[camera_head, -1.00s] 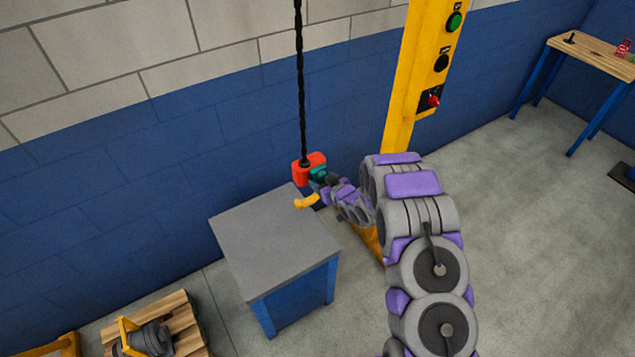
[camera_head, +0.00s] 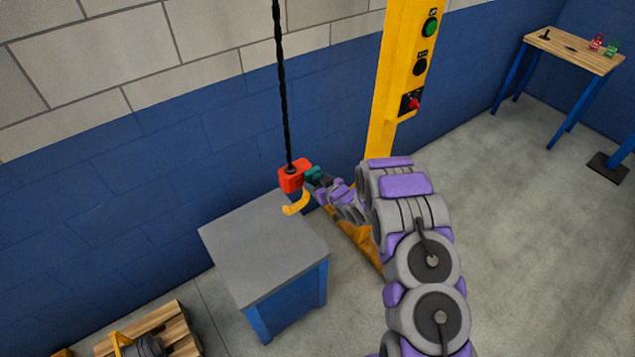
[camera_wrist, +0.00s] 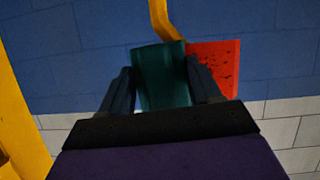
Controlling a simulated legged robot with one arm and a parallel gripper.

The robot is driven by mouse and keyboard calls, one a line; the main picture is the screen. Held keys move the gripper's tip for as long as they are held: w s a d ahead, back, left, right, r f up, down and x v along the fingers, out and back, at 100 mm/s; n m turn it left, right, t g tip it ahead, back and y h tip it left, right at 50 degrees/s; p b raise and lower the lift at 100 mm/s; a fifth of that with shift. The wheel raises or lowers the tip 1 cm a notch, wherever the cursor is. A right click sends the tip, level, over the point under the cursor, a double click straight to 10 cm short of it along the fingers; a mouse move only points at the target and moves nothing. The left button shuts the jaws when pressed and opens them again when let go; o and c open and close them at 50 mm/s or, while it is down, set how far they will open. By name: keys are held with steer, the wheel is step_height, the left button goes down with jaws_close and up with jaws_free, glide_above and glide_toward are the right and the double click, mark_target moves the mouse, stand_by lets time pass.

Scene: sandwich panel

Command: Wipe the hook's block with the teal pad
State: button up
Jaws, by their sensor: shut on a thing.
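The hook's red block (camera_head: 292,177) hangs on a black chain above the grey-topped cabinet, with the yellow hook (camera_head: 296,205) below it. In the wrist view the block (camera_wrist: 218,66) shows dark specks on its face. My gripper (camera_head: 318,177) is shut on the teal pad (camera_wrist: 163,78), which is between the two dark fingers. The pad is just left of the block in the wrist view and partly overlaps its edge. I cannot tell whether they touch. In the head view the pad (camera_head: 312,174) is at the block's right side.
A blue cabinet with a grey top (camera_head: 262,250) stands below the hook. A yellow post (camera_head: 393,90) with buttons rises behind my arm. A wooden-topped bench (camera_head: 575,48) with small items is at the far right. A pallet (camera_head: 160,330) is at lower left.

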steer(key=shift+s+a, duration=0.9)
steer(key=shift+a, duration=0.4)
steer(key=shift+s+a, duration=0.85)
steer(key=shift+a, duration=0.5)
steer(key=shift+s+a, duration=0.9)
steer(key=shift+a, duration=0.4)
steer(key=shift+d, duration=0.15)
glide_toward(289, 190)
steer(key=shift+s+d+f, duration=0.1)
steer(key=shift+d+f, duration=0.05)
steer(key=shift+f, duration=0.45)
steer(key=shift+s+d+f, duration=0.1)
steer(key=shift+f, duration=0.5)
steer(key=shift+s+d, duration=0.45)
steer(key=shift+s, duration=0.15)
steer(key=shift+s+d, duration=0.4)
steer(key=shift+s, duration=0.2)
